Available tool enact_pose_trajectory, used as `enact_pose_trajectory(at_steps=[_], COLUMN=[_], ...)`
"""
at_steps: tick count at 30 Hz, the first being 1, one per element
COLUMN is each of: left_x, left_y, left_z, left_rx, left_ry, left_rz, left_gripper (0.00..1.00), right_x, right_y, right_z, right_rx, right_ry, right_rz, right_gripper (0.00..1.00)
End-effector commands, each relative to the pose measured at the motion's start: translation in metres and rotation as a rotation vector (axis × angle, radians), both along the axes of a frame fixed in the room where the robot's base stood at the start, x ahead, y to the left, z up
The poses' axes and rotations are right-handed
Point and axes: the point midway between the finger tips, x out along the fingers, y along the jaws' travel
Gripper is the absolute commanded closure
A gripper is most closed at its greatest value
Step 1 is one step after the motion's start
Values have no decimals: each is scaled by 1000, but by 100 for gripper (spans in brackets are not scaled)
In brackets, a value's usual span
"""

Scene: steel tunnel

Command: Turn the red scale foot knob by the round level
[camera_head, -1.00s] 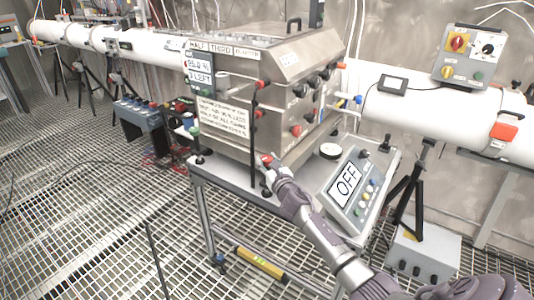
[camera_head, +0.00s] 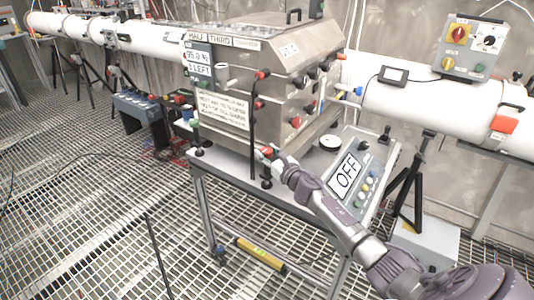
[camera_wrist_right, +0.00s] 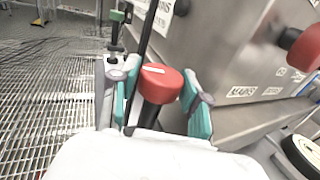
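The red knob (camera_wrist_right: 160,84) has a white mark on its top and stands upright on a dark stem in the right wrist view. In the head view it shows small (camera_head: 266,152) at the front corner of the steel box. My right gripper (camera_wrist_right: 160,100) is open, with one teal finger on each side of the knob. A gap shows on the left; the right finger is close to the knob, and I cannot tell whether it touches. A round, white-faced, dark-rimmed disc (camera_head: 330,141), which looks like the round level, lies on the table to the right. My left gripper is out of view.
The steel box (camera_head: 270,85) stands on the table, with more red knobs on its side. A thin black post (camera_head: 254,125) rises close by the gripper. A grey console reading OFF (camera_head: 347,178) sits to the right. A black-and-green foot (camera_wrist_right: 117,30) stands beyond the gripper.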

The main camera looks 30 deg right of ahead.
Motion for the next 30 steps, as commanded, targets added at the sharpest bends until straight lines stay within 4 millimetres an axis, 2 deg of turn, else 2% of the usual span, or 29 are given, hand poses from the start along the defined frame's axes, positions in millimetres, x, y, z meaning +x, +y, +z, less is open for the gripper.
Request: enact_pose_trajectory(at_steps=[1,3,14,19,30], left_x=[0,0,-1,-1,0], left_y=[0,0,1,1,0], left_z=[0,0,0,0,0], left_rx=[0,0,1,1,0], left_ry=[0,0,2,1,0], left_rz=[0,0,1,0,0], left_gripper=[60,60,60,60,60], right_x=[0,0,-4,-27,-97], right_y=[0,0,0,0,0], right_z=[0,0,0,-1,-1], right_rx=[0,0,-1,-3,0], right_ry=[0,0,0,2,3], right_rz=[0,0,-1,1,0], right_gripper=[40,32,32,32,32])
